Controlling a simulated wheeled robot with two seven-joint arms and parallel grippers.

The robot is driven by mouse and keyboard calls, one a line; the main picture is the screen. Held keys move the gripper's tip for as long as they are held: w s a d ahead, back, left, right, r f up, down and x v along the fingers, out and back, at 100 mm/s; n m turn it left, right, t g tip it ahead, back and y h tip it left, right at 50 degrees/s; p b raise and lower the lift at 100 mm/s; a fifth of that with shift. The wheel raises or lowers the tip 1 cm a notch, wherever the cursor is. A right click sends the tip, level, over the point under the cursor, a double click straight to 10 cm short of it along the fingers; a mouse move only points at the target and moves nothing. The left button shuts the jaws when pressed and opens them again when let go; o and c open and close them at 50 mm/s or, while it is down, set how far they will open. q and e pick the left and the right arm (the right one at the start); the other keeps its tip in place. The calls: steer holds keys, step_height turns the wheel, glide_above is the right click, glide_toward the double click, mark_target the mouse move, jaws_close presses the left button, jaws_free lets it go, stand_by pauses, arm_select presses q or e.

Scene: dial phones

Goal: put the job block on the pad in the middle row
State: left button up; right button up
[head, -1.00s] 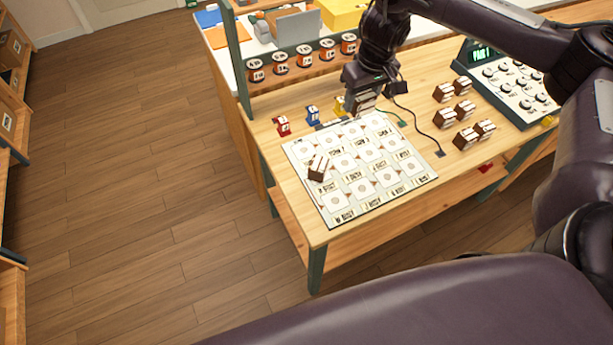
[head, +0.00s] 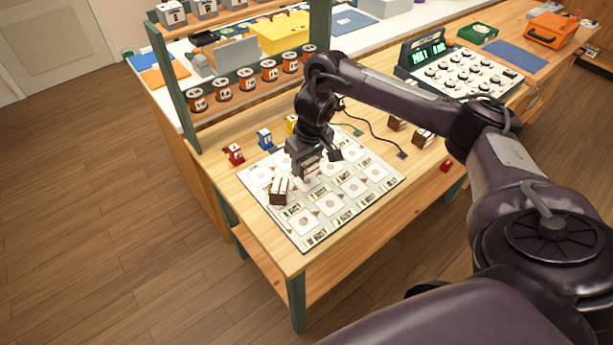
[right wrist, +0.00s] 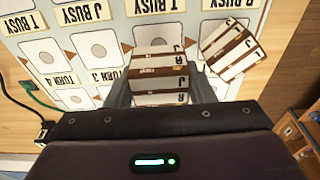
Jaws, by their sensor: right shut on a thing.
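My right gripper (head: 309,171) is over the left-middle part of the white board (head: 338,211), shut on a brown-and-white block (right wrist: 160,72). In the right wrist view the block sits between the two fingers, with letter labels on its pale bands. I cannot tell whether it touches the board. A second, similar block (head: 279,190) stands on the board's left part, close beside the gripper; it also shows at upper right in the right wrist view (right wrist: 230,50). The board has rows of pads with grey circles, such as this pad (right wrist: 98,47). The gripper hides some pads. My left gripper is not in view.
Red (head: 234,153), blue (head: 265,138) and yellow (head: 291,123) small pieces stand along the board's far edge. More brown blocks (head: 423,137) stand to the right, partly behind my arm. A dial console (head: 462,72) stands farther back. A rack with several spools (head: 245,79) rises behind.

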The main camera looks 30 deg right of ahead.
mark_target(306, 171)
step_height(306, 171, down, 4)
steer(key=shift+r+b, duration=0.15)
steer(key=shift+b, duration=0.75)
steer(key=shift+s, duration=0.1)
steer(key=o, duration=0.7)
steer(key=shift+r, duration=0.1)
steer(key=r+p, duration=0.2)
steer(key=r, duration=0.2)
steer(key=s+r+p, duration=0.1)
steer(key=r+p, duration=0.1)
steer(key=r, duration=0.2)
steer(key=r+p, duration=0.2)
steer(key=r, duration=0.2)
steer(key=shift+s+d+p, duration=0.1)
steer(key=shift+s+p, duration=0.2)
steer(key=shift+s, duration=0.05)
steer(key=shift+f, duration=0.1)
